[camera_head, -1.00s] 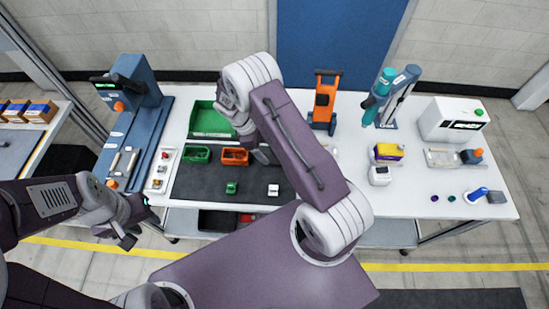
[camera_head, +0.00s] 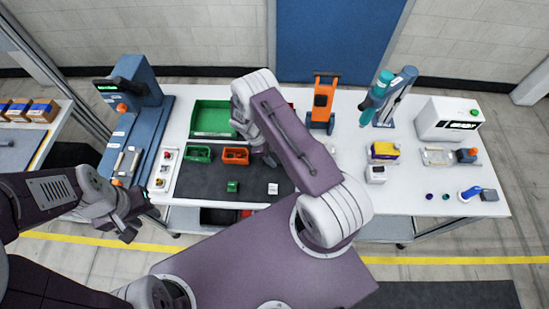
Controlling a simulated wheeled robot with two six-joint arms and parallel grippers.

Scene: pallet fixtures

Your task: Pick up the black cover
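I cannot clearly make out a black cover. My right arm reaches over the middle of the table. Its gripper is mostly hidden behind the arm, with only a dark part showing beside the orange bin, so its state and any held thing are hidden.
On the dark mat (camera_head: 205,187) are a green bin (camera_head: 198,154), an orange bin (camera_head: 235,156), a green block (camera_head: 232,186) and a white block (camera_head: 272,189). A large green tray (camera_head: 212,119) stands behind. A blue press (camera_head: 137,92) stands left, an orange fixture (camera_head: 322,103) behind.

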